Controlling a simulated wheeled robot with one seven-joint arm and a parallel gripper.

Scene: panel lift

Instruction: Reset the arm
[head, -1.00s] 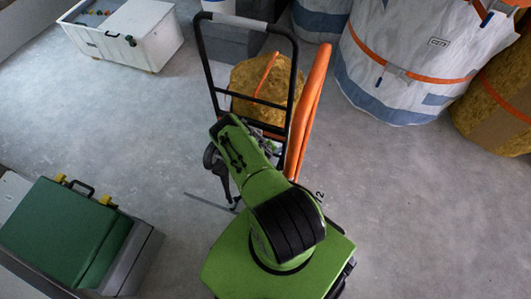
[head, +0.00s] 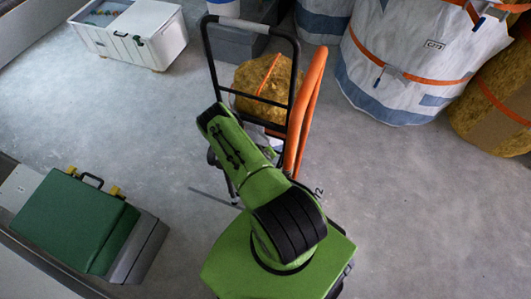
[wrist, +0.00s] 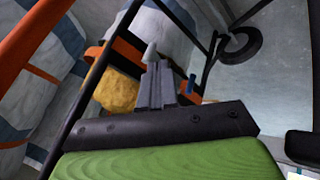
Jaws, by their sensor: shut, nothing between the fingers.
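My green arm (head: 245,160) is bent upward in the middle of the head view. In that view my gripper is mostly hidden behind the arm; only dark parts show at its left side. In the wrist view my gripper (wrist: 152,60) shows as grey fingers close together on a dark bar above a green surface. The fingers are shut with nothing between them.
A black-framed trolley (head: 205,60) with an orange tube (head: 312,95) and a yellow bundle (head: 250,80) stands just beyond my arm. Large white bags (head: 400,60) stand right, a white box (head: 165,45) far left, a green case (head: 70,220) near left. Floor between is clear.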

